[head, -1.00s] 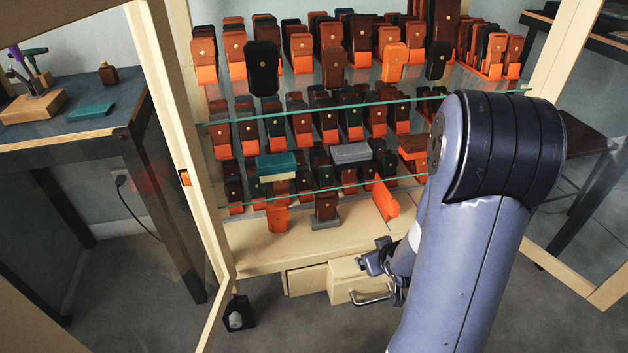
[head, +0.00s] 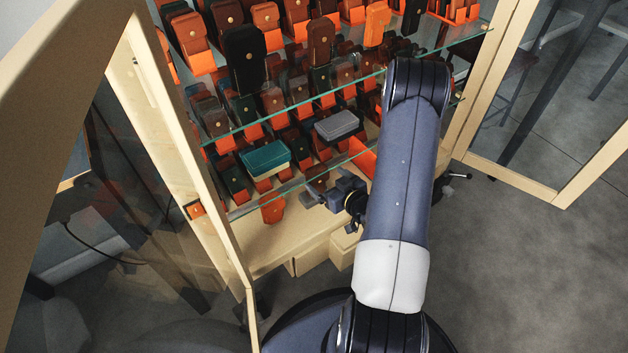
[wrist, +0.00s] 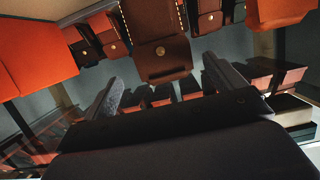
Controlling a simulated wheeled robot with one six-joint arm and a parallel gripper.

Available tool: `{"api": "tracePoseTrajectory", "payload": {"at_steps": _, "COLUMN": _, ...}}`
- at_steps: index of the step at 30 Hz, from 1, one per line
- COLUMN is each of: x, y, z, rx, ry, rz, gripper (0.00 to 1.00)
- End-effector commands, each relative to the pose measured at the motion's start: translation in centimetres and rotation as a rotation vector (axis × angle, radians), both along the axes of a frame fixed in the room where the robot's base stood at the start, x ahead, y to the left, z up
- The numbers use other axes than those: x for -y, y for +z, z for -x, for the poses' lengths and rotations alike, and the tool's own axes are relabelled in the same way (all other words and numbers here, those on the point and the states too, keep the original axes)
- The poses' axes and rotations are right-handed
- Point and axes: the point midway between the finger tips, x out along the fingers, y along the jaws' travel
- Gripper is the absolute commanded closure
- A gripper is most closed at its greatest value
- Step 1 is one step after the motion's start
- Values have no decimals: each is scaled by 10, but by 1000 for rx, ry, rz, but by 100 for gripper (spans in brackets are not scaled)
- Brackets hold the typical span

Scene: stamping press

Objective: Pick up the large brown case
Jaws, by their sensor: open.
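A large brown case (wrist: 158,38) with a stitched edge and a round snap stands upright in the middle of the wrist view; its top is cut off. My gripper (wrist: 166,88) is open and empty. Its two fingers point toward the case, one on each side of its lower end, and I see no contact. In the head view my gripper (head: 333,193) is low at the front of the cabinet, by the lowest shelf. There the arm and gripper cover most of what stands behind them, so I cannot clearly make out this case.
Glass shelves hold rows of brown, orange, black and green cases. A teal box (head: 264,159) and a grey box (head: 338,126) lie near my gripper. An orange case (wrist: 35,50) is at left in the wrist view. Open glass doors (head: 165,130) flank the cabinet.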

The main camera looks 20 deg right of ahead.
Motion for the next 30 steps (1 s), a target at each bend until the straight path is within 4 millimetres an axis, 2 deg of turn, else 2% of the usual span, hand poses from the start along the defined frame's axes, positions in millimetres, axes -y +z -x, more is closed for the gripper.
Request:
{"api": "tracePoseTrajectory", "payload": {"at_steps": 3, "x": -3, "y": -6, "z": -15, "rx": 0, "ry": 1, "rz": 1, "gripper": 10}}
{"api": "tracePoseTrajectory", "payload": {"at_steps": 8, "x": -6, "y": -9, "z": -24, "rx": -1, "ry": 1, "rz": 1, "gripper": 10}}
{"api": "tracePoseTrajectory", "payload": {"at_steps": 18, "x": -19, "y": -24, "z": -64, "rx": -1, "ry": 0, "rz": 0, "gripper": 10}}
{"api": "tracePoseTrajectory", "payload": {"at_steps": 26, "x": -19, "y": -23, "z": -67, "rx": -2, "ry": -2, "rz": 0, "gripper": 10}}
{"api": "tracePoseTrajectory", "payload": {"at_steps": 30, "x": -19, "y": -23, "z": -66, "rx": -2, "ry": -2, "rz": 0, "gripper": 20}}
